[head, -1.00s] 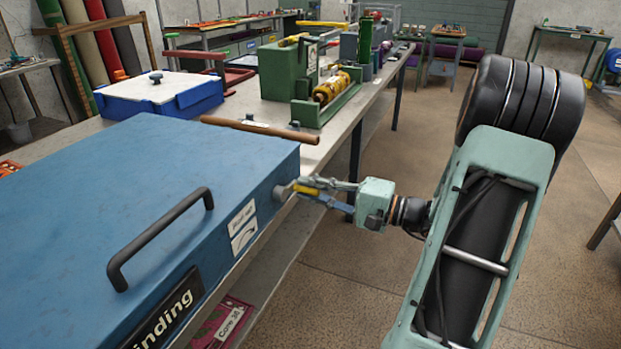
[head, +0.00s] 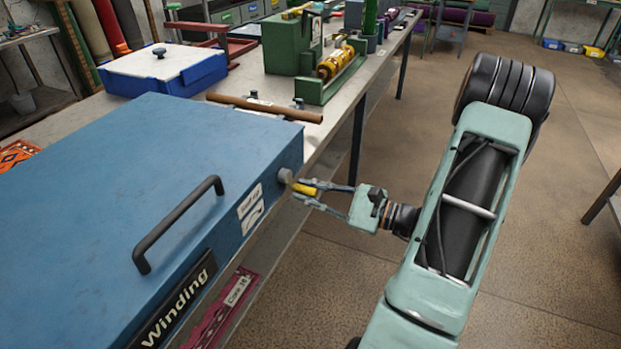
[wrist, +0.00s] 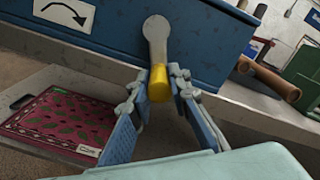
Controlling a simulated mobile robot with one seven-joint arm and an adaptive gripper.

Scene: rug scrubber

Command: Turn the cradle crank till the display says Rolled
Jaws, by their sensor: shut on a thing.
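The blue cradle (head: 130,175) fills the left of the head view. Its crank (head: 285,176) is on the right end face: a grey arm with a yellow grip (head: 303,189). In the wrist view the crank arm (wrist: 156,40) hangs down, with the yellow grip (wrist: 159,83) at its lower end. My gripper (head: 308,190) is shut on the yellow grip, one finger on each side of it. A black display (head: 178,303) on the cradle's front reads "Winding".
A brown tube (head: 265,106) lies on the bench behind the cradle. A blue-and-white box (head: 162,70) and a green machine with a yellow roll (head: 335,62) stand further back. A patterned red rug (wrist: 55,120) lies on the lower shelf. The floor to the right is open.

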